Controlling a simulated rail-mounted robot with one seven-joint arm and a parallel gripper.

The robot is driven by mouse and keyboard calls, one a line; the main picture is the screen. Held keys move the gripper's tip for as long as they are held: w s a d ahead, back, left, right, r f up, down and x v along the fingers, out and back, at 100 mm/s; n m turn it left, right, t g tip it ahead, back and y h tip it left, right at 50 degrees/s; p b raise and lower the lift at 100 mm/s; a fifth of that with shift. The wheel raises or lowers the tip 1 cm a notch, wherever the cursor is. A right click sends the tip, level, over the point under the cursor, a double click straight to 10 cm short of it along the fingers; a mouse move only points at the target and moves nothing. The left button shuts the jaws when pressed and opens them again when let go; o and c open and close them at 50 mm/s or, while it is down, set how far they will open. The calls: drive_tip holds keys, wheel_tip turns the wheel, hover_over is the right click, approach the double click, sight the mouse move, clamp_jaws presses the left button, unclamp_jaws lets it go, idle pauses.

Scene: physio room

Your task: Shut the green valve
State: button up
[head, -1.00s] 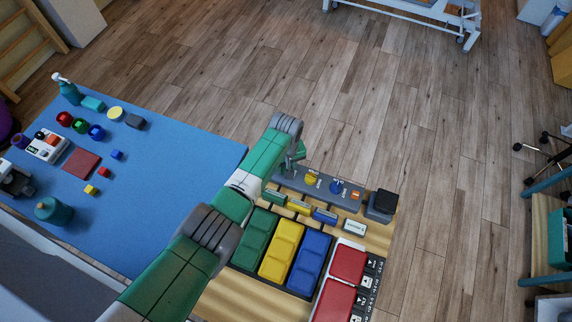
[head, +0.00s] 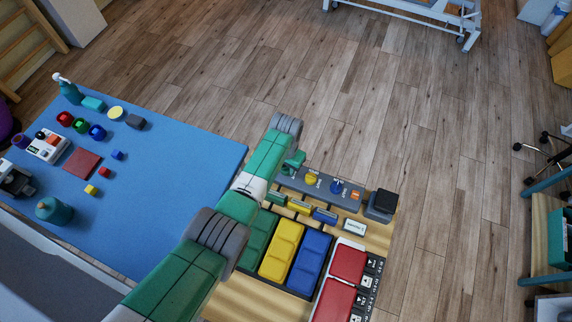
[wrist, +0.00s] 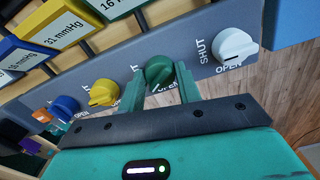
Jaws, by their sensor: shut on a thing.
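The green valve (wrist: 159,71) is a round knob on a grey panel in the wrist view. My gripper (wrist: 160,90) has one finger on each side of the knob and is shut on it. An OPEN label shows just below the knob, partly covered by the fingers. I cannot clearly tell which way the knob's pointer faces. In the head view my gripper (head: 294,163) is at the left end of the panel, and the green valve is hidden behind my arm.
A white knob (wrist: 235,46) with SHUT and OPEN labels is right of the green one. A yellow knob (wrist: 103,92) and a blue knob (wrist: 66,105) are to its left. A black box (head: 383,203) stands at the panel's right end. A blue mat (head: 160,190) lies left.

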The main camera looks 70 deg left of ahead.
drive_tip(key=m, duration=0.7)
idle(0.6)
drive_tip(key=o, duration=1)
drive_tip(key=shift+c, duration=0.2)
wheel_tip(320, 180, up, 8)
drive_tip(key=shift+f+p, duration=0.1)
drive_tip(key=shift+p, duration=1.05)
